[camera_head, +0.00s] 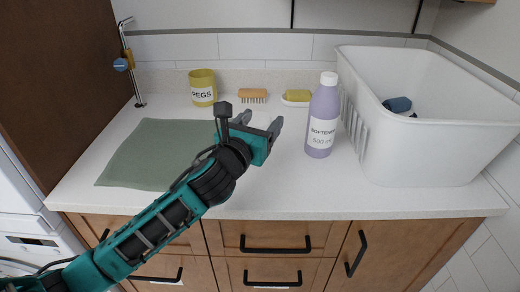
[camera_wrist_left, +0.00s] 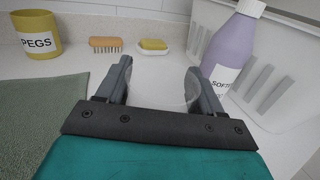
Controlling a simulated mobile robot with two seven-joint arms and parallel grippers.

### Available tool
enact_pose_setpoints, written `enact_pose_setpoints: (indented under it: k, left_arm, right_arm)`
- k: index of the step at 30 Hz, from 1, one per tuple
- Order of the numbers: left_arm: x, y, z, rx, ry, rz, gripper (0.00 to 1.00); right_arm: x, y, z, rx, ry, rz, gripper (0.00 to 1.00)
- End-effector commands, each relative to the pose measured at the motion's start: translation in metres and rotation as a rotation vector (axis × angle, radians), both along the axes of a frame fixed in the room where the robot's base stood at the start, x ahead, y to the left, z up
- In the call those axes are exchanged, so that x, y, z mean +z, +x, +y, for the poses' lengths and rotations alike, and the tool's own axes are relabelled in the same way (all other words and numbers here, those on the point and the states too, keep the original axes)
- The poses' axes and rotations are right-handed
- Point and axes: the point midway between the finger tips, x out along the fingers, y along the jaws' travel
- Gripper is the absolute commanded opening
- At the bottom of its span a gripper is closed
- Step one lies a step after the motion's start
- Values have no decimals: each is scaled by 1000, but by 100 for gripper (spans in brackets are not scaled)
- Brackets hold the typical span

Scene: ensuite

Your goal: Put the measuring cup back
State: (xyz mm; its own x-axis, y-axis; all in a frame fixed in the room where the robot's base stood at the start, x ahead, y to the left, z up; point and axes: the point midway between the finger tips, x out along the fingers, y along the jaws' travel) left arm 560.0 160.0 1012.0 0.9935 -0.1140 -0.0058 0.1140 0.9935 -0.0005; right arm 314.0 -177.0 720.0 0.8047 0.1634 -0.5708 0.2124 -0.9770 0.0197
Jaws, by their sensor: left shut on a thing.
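The measuring cup (camera_wrist_left: 160,85) is a clear, nearly colourless vessel that shows faintly between the fingers in the left wrist view. My left gripper (camera_head: 261,119) is shut on it, with one finger at each side; the gripper also shows in the left wrist view (camera_wrist_left: 158,68). In the head view the cup can hardly be made out against the white counter. The gripper is over the middle of the counter, left of the purple softener bottle (camera_head: 323,118), with a gap between them. My right gripper is not in view.
A white basket (camera_head: 410,155) with a dark blue item (camera_head: 398,104) fills the right. A yellow pegs pot (camera_head: 203,88), a brush (camera_head: 252,95) and a yellow soap on a dish (camera_head: 297,97) stand along the back. A green cloth (camera_head: 145,155) lies left. The front middle counter is clear.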

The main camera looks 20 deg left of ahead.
Motion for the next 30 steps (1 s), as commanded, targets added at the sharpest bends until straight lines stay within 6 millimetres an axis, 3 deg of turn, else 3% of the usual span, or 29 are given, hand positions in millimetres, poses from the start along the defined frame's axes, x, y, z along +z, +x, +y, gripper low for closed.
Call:
enact_pose_setpoints:
  k: [7,14,20,26,27,30]
  left_arm:
    - [-20,0,0,2,-1,0,36]
    - [-54,0,0,1,-1,1,36]
    - [-53,0,0,1,1,-2,36]
    - [-58,0,0,1,2,-1,36]
    - [-56,0,0,1,2,-1,70]
    - [-56,0,0,1,1,-1,80]
  right_arm:
    - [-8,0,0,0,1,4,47]
    - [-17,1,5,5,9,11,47]
    - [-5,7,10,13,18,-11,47]
    - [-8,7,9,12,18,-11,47]
    - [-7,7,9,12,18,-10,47]
    - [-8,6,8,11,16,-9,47]
